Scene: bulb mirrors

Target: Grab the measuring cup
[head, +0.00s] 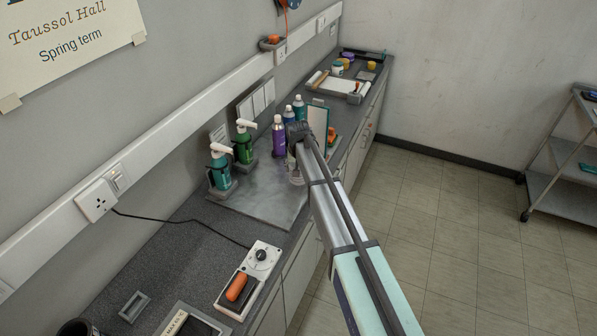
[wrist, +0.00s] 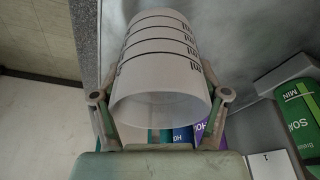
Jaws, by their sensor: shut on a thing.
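The measuring cup (wrist: 158,62), a pale translucent cup with dark graduation lines, fills the middle of the wrist view, its open rim toward the camera. My gripper (wrist: 161,98) is shut on it, with one finger on each side of the cup. In the head view my arm reaches over the counter and hides most of the gripper; a pale bit of what looks like the cup (head: 294,176) shows beside the arm. I cannot tell whether the cup touches the surface below.
A switch box with an orange handle (head: 237,287) sits nearer. Open floor (head: 440,220) lies right.

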